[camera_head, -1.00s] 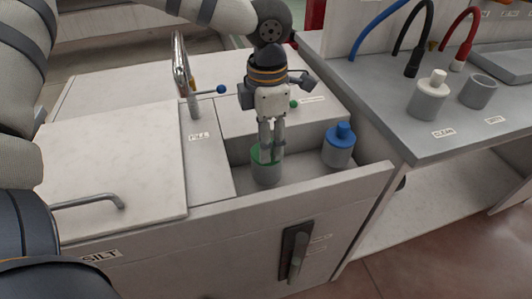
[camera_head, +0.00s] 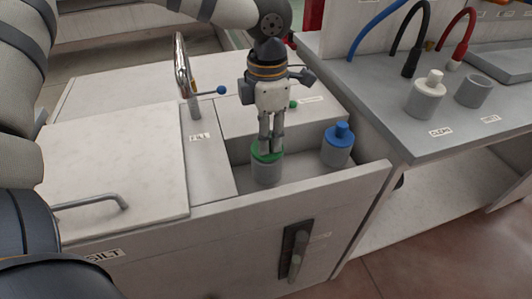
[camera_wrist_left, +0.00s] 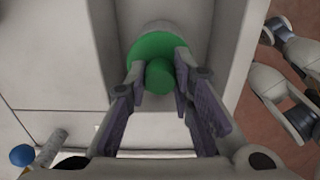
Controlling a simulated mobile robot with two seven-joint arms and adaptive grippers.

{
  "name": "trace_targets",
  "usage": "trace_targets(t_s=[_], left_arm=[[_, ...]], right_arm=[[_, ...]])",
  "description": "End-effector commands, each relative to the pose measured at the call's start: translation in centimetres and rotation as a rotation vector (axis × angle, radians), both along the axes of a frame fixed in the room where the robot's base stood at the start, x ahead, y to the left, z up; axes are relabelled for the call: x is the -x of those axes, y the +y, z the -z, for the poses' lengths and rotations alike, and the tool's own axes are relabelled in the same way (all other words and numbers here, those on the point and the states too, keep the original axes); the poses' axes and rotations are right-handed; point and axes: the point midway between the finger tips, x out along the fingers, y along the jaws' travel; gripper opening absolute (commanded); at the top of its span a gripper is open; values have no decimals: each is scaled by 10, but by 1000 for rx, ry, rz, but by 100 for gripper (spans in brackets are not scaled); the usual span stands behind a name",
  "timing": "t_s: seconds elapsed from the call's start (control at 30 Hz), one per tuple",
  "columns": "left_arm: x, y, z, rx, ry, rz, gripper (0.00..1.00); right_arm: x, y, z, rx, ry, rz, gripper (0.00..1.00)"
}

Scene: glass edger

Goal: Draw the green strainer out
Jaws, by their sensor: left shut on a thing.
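The green strainer (camera_head: 266,154) shows as a green disc at the top of a grey cylinder (camera_head: 267,174) in the recessed compartment. In the left wrist view its green disc (camera_wrist_left: 160,46) and round green knob (camera_wrist_left: 159,76) show clearly. My left gripper (camera_head: 269,147) points down from above. Its fingers (camera_wrist_left: 160,80) are shut on the knob from both sides. The cylinder hides whatever is below the disc. Grey and dark parts at the right edge of the left wrist view may be my right gripper, but their state is unclear.
A grey pot with a blue knob (camera_head: 337,148) stands to the right in the same compartment. A tap with a blue-ended lever (camera_head: 221,90) stands behind left. A closed lid (camera_head: 110,165) lies left. A grey bench (camera_head: 440,125) with hoses and cups is at right.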

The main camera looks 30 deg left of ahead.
Motion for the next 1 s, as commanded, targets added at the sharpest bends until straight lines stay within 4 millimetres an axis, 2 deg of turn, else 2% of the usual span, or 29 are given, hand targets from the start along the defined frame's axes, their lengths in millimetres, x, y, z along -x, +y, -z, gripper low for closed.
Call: trace_targets(t_s=[0.27,0.63,1.0], left_arm=[[0,0,-1,0,0,0,0],[0,0,-27,0,-6,0,0],[0,0,-49,0,-1,-1,0]], right_arm=[[0,0,-1,0,-2,0,57],[-11,0,-10,0,-41,0,57],[-10,0,-9,0,-36,0,57]])
